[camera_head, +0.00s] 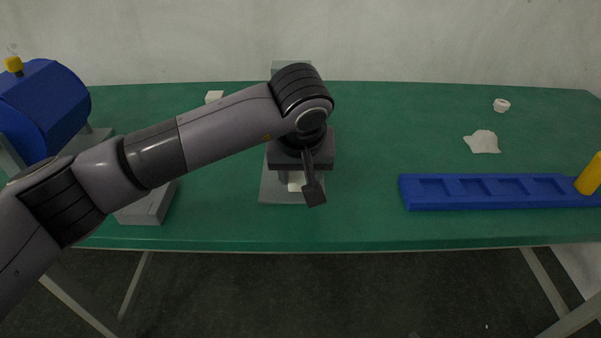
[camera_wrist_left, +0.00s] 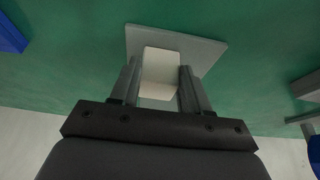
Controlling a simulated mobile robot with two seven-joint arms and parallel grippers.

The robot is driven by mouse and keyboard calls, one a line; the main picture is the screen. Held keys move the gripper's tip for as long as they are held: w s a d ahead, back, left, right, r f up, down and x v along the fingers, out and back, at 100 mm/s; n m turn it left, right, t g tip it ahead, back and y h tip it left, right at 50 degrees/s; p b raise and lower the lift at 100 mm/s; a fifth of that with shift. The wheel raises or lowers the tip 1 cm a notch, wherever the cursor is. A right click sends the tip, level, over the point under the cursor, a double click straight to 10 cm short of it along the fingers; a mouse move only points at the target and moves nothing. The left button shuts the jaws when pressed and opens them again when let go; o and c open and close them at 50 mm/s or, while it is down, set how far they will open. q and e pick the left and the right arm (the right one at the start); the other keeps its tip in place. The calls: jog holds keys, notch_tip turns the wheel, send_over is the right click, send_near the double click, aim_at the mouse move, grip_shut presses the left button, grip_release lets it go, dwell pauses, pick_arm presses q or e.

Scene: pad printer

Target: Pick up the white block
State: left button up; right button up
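The white block (camera_wrist_left: 160,70) stands on a grey plate (camera_wrist_left: 202,50) in the left wrist view. My left gripper (camera_wrist_left: 159,78) points down, with one finger on each side of the block. The fingers are very close to its sides; I cannot tell whether they press on it. In the head view, a small part of the white block (camera_head: 295,187) shows beneath my left gripper (camera_head: 298,176), above the plate (camera_head: 278,192). The wrist and hand hide the rest. My right gripper is in neither view.
A second pale block (camera_head: 214,97) lies farther back on the green table (camera_head: 370,125). A blue tray with recesses (camera_head: 480,203) and a yellow cylinder (camera_head: 590,176) are at right. A blue machine (camera_head: 45,105) stands left. White pieces (camera_head: 482,142) lie back right.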

pick_arm(q)
jog(key=c, duration=0.5)
jog(key=shift+o, duration=0.2)
jog(key=shift+r, duration=0.2)
jog(key=shift+r, duration=0.15)
jog(key=s+b, duration=0.1)
jog(key=s, duration=1.7)
